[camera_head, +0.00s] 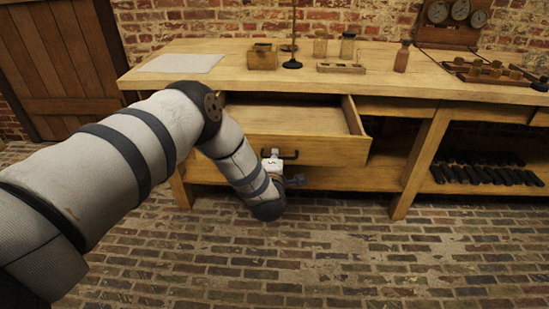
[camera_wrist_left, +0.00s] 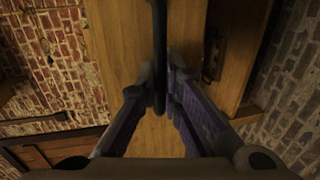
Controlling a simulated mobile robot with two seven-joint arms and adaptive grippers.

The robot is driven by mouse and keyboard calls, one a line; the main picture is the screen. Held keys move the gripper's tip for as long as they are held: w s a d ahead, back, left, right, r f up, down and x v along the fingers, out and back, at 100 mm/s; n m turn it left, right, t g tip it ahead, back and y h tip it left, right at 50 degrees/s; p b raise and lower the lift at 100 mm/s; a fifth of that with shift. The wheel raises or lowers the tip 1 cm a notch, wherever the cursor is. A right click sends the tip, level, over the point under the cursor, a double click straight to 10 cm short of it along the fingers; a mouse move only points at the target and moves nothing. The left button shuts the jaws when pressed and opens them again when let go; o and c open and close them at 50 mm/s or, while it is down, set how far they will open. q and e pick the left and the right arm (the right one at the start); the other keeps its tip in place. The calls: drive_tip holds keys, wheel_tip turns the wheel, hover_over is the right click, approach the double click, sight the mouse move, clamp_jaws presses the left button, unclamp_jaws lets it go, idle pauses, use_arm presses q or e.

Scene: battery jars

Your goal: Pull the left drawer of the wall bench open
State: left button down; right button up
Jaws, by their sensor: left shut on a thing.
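The left drawer (camera_head: 335,150) of the wooden wall bench (camera_head: 395,91) stands well out from the bench, and the part of its inside that shows looks bare. Its dark bar handle (camera_head: 291,155) is on the drawer front. My left gripper (camera_head: 274,157) is at the handle, partly hidden by its own wrist. In the left wrist view the handle (camera_wrist_left: 159,30) runs down between the fingers, and my left gripper (camera_wrist_left: 160,82) is shut on it. The drawer front (camera_wrist_left: 192,35) lies behind it. My right gripper is not in view.
Several black items (camera_head: 490,174) lie on the lower shelf. The brick floor (camera_head: 330,250) in front is clear.

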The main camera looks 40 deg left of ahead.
use_arm(q)
drive_tip(key=c, duration=2)
unclamp_jaws()
drive_tip(key=v, duration=1.2)
